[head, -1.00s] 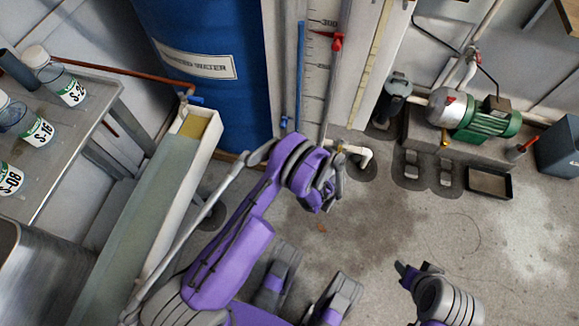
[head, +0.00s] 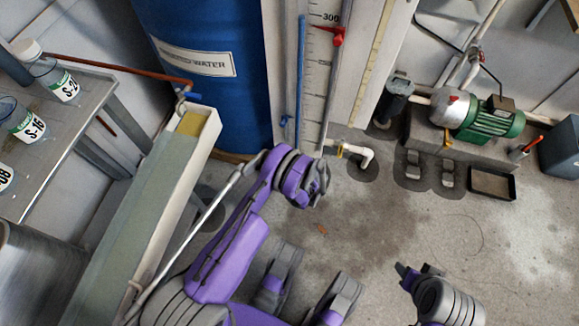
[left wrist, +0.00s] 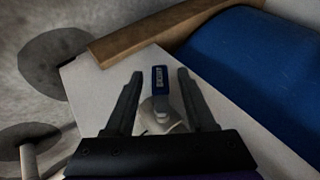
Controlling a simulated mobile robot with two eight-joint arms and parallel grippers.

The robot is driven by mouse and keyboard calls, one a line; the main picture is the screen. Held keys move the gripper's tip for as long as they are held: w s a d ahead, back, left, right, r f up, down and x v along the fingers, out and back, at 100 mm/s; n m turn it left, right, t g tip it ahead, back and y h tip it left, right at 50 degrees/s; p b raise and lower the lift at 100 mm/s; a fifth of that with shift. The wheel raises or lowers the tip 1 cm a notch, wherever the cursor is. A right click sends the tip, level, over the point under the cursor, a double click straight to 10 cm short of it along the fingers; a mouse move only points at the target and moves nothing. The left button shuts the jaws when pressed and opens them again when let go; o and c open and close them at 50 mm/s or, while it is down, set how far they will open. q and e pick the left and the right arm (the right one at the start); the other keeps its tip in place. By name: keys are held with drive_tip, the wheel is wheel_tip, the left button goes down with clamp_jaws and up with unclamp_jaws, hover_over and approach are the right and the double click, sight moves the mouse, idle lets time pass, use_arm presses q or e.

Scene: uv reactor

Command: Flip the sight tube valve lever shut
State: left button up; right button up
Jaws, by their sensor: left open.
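A lever with a blue handle (left wrist: 160,78) and a pale metal base shows in the left wrist view, on a white surface (left wrist: 100,92). My left gripper (left wrist: 157,80) is open, with one finger on either side of the lever in that picture; contact cannot be told. In the head view my left gripper (head: 322,180) is low, just in front of the sight tube panel's foot. The sight tube (head: 333,85) stands upright beside a marked scale, with a red pointer (head: 338,36). My right gripper (head: 402,271) shows at the bottom right, its fingers unclear.
A blue water drum (head: 215,105) stands left of the panel. A long trough (head: 150,205) and a metal table with labelled jars (head: 62,85) lie left. A white pipe elbow (head: 362,152) is beside my left gripper. A green pump (head: 490,120) stands right.

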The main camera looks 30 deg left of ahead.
use_arm(q)
clamp_jaws()
idle(0.3)
drive_tip(key=shift+a+r+m+y, duration=0.15)
drive_tip(key=shift+m+y, duration=0.15)
drive_tip(key=shift+y, duration=0.9)
drive_tip(key=shift+s+a+r+y, duration=0.1)
drive_tip(key=shift+a+r+y, duration=0.2)
drive_tip(key=shift+y, duration=0.5)
unclamp_jaws()
drive_tip(key=shift+d, duration=0.1)
